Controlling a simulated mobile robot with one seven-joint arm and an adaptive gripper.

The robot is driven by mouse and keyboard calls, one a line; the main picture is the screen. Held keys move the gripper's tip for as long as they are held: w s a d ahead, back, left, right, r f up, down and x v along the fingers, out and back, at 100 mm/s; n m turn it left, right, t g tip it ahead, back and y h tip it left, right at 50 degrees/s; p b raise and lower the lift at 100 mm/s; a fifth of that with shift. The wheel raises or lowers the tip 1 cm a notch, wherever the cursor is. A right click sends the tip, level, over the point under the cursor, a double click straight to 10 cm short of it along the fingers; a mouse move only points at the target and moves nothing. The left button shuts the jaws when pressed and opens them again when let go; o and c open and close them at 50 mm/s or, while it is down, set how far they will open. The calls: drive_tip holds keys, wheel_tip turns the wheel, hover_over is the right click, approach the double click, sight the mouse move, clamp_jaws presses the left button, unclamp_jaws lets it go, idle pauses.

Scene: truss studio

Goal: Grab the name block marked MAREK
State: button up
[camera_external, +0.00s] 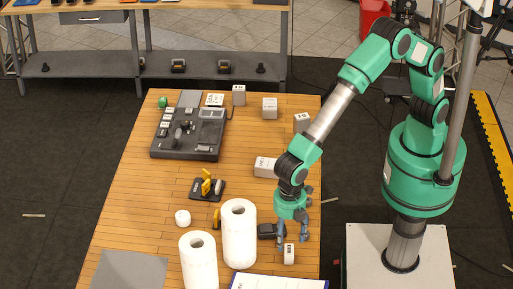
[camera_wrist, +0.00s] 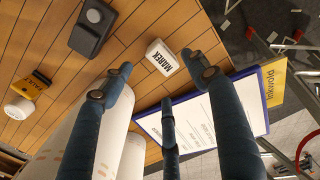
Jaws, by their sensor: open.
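The name block marked MAREK (camera_wrist: 163,57) is a small white block with dark letters, lying on the wooden table. In the external view the white block (camera_external: 289,254) is near the front right edge of the table, just below my gripper (camera_external: 291,232). In the wrist view my gripper (camera_wrist: 157,75) has its blue-grey fingers spread, with nothing between them. The block appears beyond the fingertips, between the left and right ones. Its lettering is readable and uncovered in the wrist view. I cannot tell the exact gap between fingertips and block.
White rolls (camera_external: 238,238) stand close left of my gripper. A dark device (camera_wrist: 92,27) lies beside the block. A paper-covered board (camera_wrist: 190,122) lies at the table's front. Other white blocks (camera_external: 265,167) sit farther back, and a black console (camera_external: 190,134) at the back left.

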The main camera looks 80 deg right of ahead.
sight(287, 249)
drive_tip(key=shift+f, duration=1.05)
drive_tip(key=shift+f, duration=0.1)
drive_tip(key=shift+w+d+f+b, duration=0.1)
drive_tip(key=shift+f+b, duration=0.25)
drive_tip(key=shift+f, duration=2.15)
drive_tip(key=c, duration=1.3)
